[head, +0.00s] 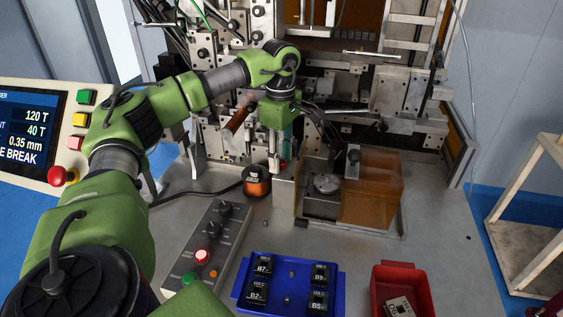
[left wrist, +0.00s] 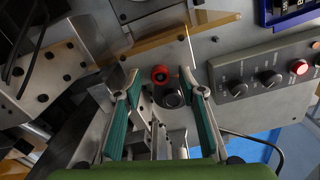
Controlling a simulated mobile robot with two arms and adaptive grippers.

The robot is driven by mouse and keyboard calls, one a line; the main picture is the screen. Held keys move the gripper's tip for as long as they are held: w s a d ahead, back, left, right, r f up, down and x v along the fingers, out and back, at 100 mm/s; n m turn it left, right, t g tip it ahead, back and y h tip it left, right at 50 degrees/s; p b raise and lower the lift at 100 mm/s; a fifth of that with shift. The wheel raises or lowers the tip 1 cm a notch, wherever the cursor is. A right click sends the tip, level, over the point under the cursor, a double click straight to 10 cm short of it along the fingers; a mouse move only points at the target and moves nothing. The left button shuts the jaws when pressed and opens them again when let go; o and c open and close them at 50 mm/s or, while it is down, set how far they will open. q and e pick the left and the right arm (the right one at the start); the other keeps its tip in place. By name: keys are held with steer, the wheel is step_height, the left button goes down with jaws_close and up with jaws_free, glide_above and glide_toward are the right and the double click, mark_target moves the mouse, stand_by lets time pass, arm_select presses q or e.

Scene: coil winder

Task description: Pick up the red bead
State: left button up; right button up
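The red bead (left wrist: 161,74) shows in the left wrist view as a small red ring with a dark centre. It lies between the fingertip ends of my left gripper (left wrist: 158,80), with gaps to both sides. A dark round part (left wrist: 172,97) is just beside it. My left gripper is open, its teal-padded fingers apart and nothing between them being gripped. In the head view the left gripper (head: 287,150) points down at the machine's front, mostly hidden by its own wrist; a small red spot (head: 284,163) shows beneath it. My right gripper is not in view.
The machine's metal plates stand close around the left gripper. A copper wire spool (head: 257,182), a button panel (head: 208,250) and an amber guard (head: 373,190) are nearby. A blue tray (head: 243,300) with labelled black blocks and a red bin (head: 420,290) are in front.

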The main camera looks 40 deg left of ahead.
arm_select(q)
steer(key=c, duration=0.8)
steer(key=shift+r, duration=0.15)
steer(key=shift+r, duration=0.55)
steer(key=s+r, duration=0.1)
steer(key=s+r+b, duration=0.1)
steer(key=r, duration=0.1)
steer(key=s+r+b, duration=0.1)
steer(key=r, duration=0.1)
steer(key=shift+d+r, duration=0.15)
steer(key=shift+d, duration=0.25)
steer(key=shift+s+d+r+p, duration=0.55)
steer(key=shift+s+r, duration=0.5)
steer(key=shift+s, duration=0.7)
steer(key=shift+s+d+r+p, duration=0.3)
steer(key=shift+s+r+p, duration=0.6)
steer(key=shift+s, duration=0.9)
steer(key=shift+s+d+r+p, duration=0.45)
steer(key=shift+s+r, duration=0.8)
steer(key=shift+s, duration=0.5)
